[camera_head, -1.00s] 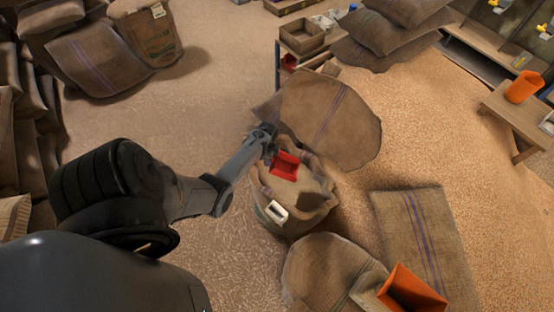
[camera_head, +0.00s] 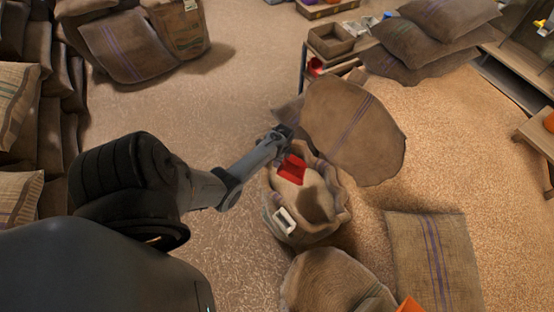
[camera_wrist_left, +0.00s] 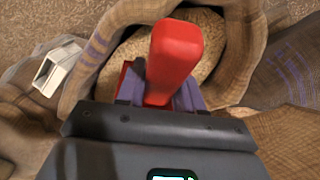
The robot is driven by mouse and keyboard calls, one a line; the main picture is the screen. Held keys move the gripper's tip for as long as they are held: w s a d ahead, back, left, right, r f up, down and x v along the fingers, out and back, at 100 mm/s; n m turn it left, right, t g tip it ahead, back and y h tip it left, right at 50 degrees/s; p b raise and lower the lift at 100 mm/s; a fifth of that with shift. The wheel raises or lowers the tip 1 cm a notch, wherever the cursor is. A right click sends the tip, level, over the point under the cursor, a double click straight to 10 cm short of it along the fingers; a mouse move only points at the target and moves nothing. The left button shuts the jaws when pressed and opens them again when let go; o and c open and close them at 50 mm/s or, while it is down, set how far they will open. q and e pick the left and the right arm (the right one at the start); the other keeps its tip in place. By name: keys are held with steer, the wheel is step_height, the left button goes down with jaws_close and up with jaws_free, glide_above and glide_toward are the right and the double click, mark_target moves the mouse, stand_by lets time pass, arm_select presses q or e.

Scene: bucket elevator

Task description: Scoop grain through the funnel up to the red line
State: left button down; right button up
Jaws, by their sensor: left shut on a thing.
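An open burlap sack (camera_head: 275,212) holds pale grain (camera_head: 312,195). My left gripper (camera_head: 284,140) is over the sack's mouth and shut on a red scoop (camera_head: 292,168). In the left wrist view the gripper (camera_wrist_left: 160,95) has its dark fingers on both sides of the red handle (camera_wrist_left: 174,55); grain (camera_wrist_left: 208,38) shows behind it. I cannot tell how deep the scoop sits in the grain. A white rectangular piece (camera_head: 286,220) is on the sack's front. Part of an orange object (camera_head: 410,304) shows at the bottom edge. No red line is visible. My right gripper is out of view.
A round burlap piece (camera_head: 355,135) stands behind the sack. Flat sacks (camera_head: 435,260) lie to the right and front. Stacked sacks (camera_head: 430,35), a rack with a wooden box (camera_head: 330,42) and a bench (camera_head: 540,135) stand farther back. The floor left of the sack is open.

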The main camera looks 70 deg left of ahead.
mark_target(288, 170)
arm_select(q)
steer(key=w+d+f+b, duration=0.2)
steer(key=w+f+b, duration=0.1)
steer(key=f+b, duration=0.65)
steer(key=w+d+f+b, duration=0.25)
steer(key=f+b, duration=0.45)
steer(key=b, duration=0.5)
steer(key=r+t+h+p, duration=0.1)
steer(key=r+p, duration=0.1)
steer(key=a+r+t+h+p, duration=0.1)
steer(key=r, duration=0.2)
steer(key=s+r+t+p, duration=0.1)
steer(key=r+t+p, duration=0.1)
steer(key=r, duration=0.1)
steer(key=shift+a+h+p, duration=0.3)
steer(key=shift+h, duration=0.1)
steer(key=shift+s+a+r+t+h+p, duration=0.2)
steer(key=shift+s+a+r+t+p, duration=0.25)
steer(key=shift+r+p, duration=0.4)
steer(key=shift+s+a+r+t+h+p, duration=0.25)
steer(key=shift+s+r+p, duration=0.3)
steer(key=shift+p, duration=0.45)
steer(key=shift+s+a+r+t+h+p, duration=0.2)
steer(key=shift+s+r+t+p, duration=0.25)
steer(key=shift+r+p, duration=0.4)
